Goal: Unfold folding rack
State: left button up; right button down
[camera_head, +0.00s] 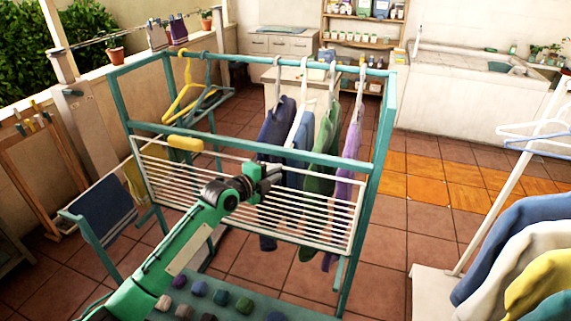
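The folding rack is a white panel of thin parallel bars (215,199) on a teal frame (376,170). The panel hangs steeply down on the near side of the frame, below a teal crossbar. A yellow handle (186,143) sits at its upper left edge. My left gripper (268,177) is in front of the panel's upper middle, to the right of the handle. Its fingers are small and dark here, so I cannot tell whether they are open or touch the bars. My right gripper is not in view.
Garments (277,130) hang from the top rail behind the panel, with yellow (180,105) and teal hangers at left. Dark and pale lumps lie on a teal base shelf (265,308) below. A white clothes rail (480,225) stands at right. Tiled floor (425,215) between is clear.

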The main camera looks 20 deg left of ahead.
aim_at(285, 168)
pick_arm(q)
jog(key=shift+p+x, duration=0.65)
jog(key=shift+x, duration=1.85)
grip_shut()
jog(key=shift+f, duration=0.1)
